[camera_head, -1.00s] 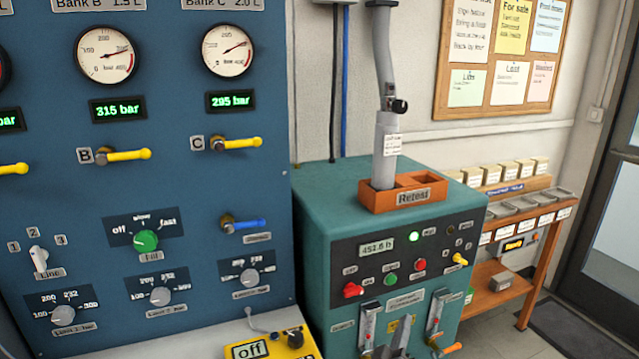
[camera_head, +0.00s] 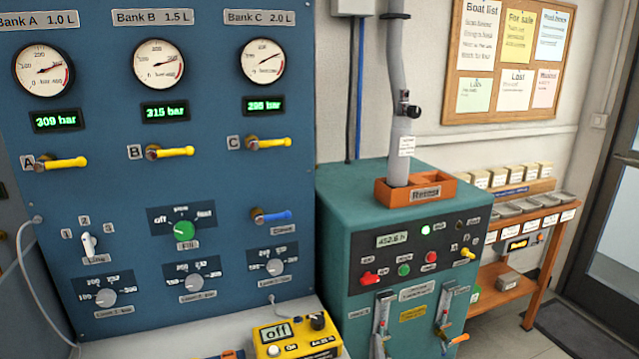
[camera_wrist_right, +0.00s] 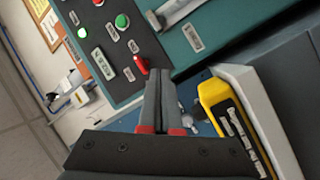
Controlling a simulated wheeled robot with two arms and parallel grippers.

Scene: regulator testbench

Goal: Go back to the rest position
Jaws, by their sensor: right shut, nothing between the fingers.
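My right gripper (camera_wrist_right: 160,85) shows in the right wrist view, its two grey fingers together with nothing between them. The fingers point toward the teal machine's panel and the red knob on it (camera_wrist_right: 141,65). They look apart from it, but the exact gap is unclear. My left gripper is not in view.
The blue gauge panel (camera_head: 110,200) stands at the left, with yellow handles. A yellow box reading "off" (camera_head: 292,338) sits on the pale ledge below. A wooden shelf (camera_head: 545,262) and the door (camera_head: 610,240) are at the right.

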